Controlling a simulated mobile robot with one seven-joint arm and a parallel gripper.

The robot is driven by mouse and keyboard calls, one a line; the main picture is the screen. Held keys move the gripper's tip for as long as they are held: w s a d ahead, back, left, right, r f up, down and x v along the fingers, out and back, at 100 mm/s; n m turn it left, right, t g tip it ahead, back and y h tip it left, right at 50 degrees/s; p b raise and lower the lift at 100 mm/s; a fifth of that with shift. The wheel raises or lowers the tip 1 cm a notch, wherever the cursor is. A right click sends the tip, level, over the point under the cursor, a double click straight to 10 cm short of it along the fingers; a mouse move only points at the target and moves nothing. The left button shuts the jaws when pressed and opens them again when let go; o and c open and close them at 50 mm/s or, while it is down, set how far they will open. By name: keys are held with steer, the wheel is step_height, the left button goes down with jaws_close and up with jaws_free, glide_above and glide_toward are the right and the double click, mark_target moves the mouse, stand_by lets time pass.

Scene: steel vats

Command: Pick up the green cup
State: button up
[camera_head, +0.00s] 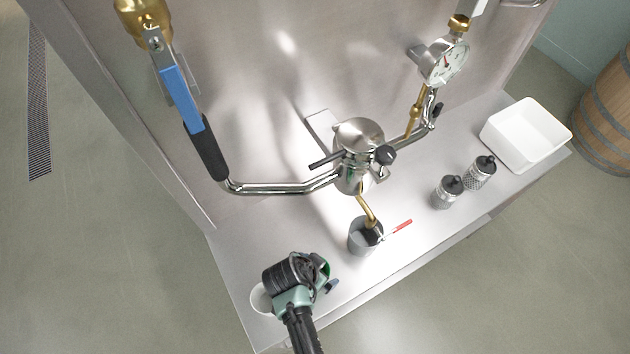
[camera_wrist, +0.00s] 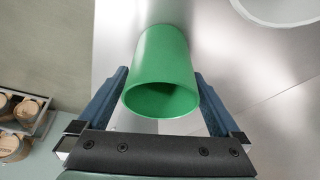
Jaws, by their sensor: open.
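The green cup (camera_wrist: 165,60) is in the middle of the wrist view, its open rim facing the camera. My gripper (camera_wrist: 163,85) is open, with one blue finger on each side of the cup. The fingers look close to its sides, but I cannot tell if they touch it. In the head view my gripper (camera_head: 327,277) is over the near left part of the steel ledge. Only a sliver of the green cup (camera_head: 326,267) shows there; my wrist hides the rest.
A white round dish (camera_head: 260,299) is just left of my wrist. A grey cup (camera_head: 362,238) with a red-tipped item stands to the right, under a brass spout. Two shakers (camera_head: 448,191) and a white bin (camera_head: 525,133) are farther right. A pipe with a blue-handled valve (camera_head: 182,98) rises behind.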

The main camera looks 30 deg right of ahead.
steer(key=c, duration=1.3)
steer(key=shift+r, duration=0.15)
